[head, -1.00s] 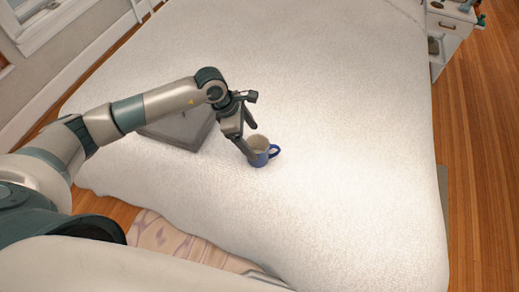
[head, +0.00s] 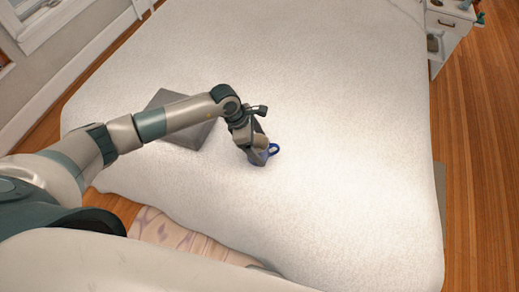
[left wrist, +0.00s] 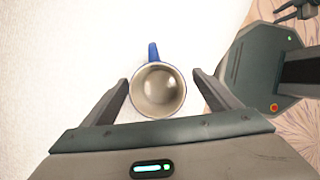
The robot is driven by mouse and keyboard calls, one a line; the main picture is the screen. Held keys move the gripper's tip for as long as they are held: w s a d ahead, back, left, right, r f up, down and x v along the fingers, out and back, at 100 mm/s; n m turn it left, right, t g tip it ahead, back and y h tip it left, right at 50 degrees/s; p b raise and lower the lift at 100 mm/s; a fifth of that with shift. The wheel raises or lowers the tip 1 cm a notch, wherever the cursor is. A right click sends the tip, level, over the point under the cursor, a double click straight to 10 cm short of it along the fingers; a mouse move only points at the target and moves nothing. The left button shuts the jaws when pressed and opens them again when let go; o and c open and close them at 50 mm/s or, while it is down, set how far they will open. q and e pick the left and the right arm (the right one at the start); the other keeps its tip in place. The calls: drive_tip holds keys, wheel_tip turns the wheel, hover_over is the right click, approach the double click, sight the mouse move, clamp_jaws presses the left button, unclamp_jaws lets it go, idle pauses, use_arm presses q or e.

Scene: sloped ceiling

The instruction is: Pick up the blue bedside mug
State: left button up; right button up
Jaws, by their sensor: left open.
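The blue mug (head: 273,150) stands on the white bed (head: 340,120). In the head view my left gripper covers most of it, and the blue handle shows at the right. In the left wrist view I look down into the mug (left wrist: 157,92), which is upright and has a pale inside and a blue rim; its handle points up in the picture. My left gripper (head: 258,152) is open, and its fingers (left wrist: 160,85) are on either side of the mug with small gaps visible.
A grey flat box-like object (head: 183,120) lies on the bed behind my left arm. A white nightstand (head: 452,28) with small items stands at the top right on the wooden floor (head: 485,150). The bed right of the mug is clear.

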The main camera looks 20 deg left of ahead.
sight(264, 149)
use_arm(q)
drive_tip(key=x, duration=0.1)
drive_tip(key=p+x, duration=0.1)
drive_tip(key=shift+w+d+f, duration=0.25)
drive_tip(key=shift+w, duration=0.05)
drive_tip(key=shift+d+f, duration=0.1)
drive_tip(key=shift+f, duration=0.4)
drive_tip(key=shift+w, duration=0.1)
drive_tip(key=c, duration=1.4)
drive_tip(key=shift+o, duration=0.2)
drive_tip(key=shift+r, duration=0.2)
